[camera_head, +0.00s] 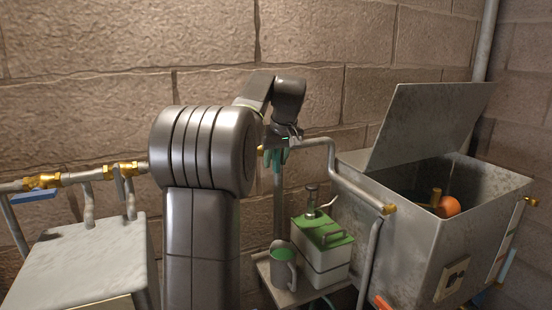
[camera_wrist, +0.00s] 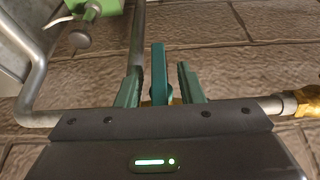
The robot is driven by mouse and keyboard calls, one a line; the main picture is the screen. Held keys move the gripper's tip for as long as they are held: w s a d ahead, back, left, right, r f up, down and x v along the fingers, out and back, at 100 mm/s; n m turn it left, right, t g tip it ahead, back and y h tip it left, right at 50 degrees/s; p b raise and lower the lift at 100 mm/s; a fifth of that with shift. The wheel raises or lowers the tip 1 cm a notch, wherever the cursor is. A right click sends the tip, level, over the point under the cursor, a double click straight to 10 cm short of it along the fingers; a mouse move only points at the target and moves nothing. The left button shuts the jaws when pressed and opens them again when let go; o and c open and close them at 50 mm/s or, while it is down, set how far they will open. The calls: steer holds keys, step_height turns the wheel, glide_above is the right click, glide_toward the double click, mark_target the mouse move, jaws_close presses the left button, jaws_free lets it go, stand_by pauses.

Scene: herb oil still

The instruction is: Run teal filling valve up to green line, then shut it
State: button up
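The teal valve lever (camera_wrist: 158,72) stands between the two fingers of my gripper (camera_wrist: 160,84) in the wrist view, with a gap on each side. The fingers are teal-green too and are open. Part of a brass valve body shows behind them. In the head view my gripper (camera_head: 276,158) is at the pipe beside the wall, and I cannot separate lever from fingers there. The pipe (camera_head: 332,165) runs from there to the grey tank (camera_head: 400,226), whose lid (camera_head: 428,122) is up. An orange ball (camera_head: 448,206) shows inside. I cannot make out a green line or a water level.
A green-topped canister (camera_head: 324,246) and a green-and-grey jug (camera_head: 282,264) stand on a small table below my gripper. A grey box (camera_head: 80,262) and a brass-fitted pipe with a blue lever (camera_head: 35,195) are at left. An orange handle (camera_head: 382,302) is low by the tank.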

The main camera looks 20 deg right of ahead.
jaws_close()
